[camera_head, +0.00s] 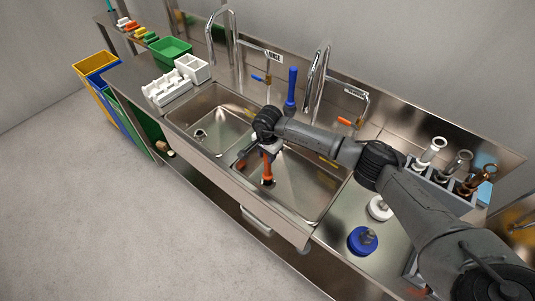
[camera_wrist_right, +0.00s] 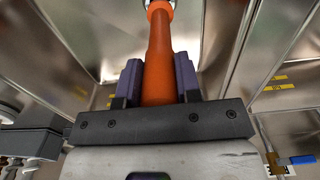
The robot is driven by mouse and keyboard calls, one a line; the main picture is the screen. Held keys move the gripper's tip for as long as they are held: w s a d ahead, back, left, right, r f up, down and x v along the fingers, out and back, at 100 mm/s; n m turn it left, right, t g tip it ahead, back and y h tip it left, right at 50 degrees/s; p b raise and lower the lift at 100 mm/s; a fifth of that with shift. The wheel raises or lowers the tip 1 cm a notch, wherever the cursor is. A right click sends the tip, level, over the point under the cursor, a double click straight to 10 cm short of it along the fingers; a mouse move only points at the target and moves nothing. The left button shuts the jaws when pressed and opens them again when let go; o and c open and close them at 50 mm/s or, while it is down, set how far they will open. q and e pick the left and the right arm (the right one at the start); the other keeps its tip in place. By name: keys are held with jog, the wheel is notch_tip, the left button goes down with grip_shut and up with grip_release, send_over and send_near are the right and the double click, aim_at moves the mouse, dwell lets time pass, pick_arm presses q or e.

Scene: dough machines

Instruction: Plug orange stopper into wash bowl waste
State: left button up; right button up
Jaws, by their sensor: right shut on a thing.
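The orange stopper (camera_head: 267,170) is a long orange rod held roughly upright in the right-hand sink basin (camera_head: 316,186). My right gripper (camera_head: 268,151) reaches in over this basin and is shut on the stopper's upper part. In the right wrist view the stopper (camera_wrist_right: 159,50) runs between the two purple finger pads of the gripper (camera_wrist_right: 158,78). Its far end is at a round metal ring (camera_wrist_right: 152,3), which looks like the waste and is cut by the top edge. I cannot tell whether the end is seated in it. My left gripper is not in view.
The left basin (camera_head: 223,127) is empty apart from its drain. Tall taps and a blue-handled tool (camera_head: 291,88) stand behind. A blue round item (camera_head: 362,240) and a white one (camera_head: 380,208) are on the right counter. A rack (camera_head: 437,177) stands behind them.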

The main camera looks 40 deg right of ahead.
jog(key=shift+f+b, duration=0.5)
jog(key=shift+f, duration=0.2)
jog(key=shift+f+b, duration=0.85)
jog(key=shift+f, duration=0.1)
jog(key=o, duration=1.3)
jog(key=shift+o, duration=0.2)
jog(key=shift+r, duration=0.3)
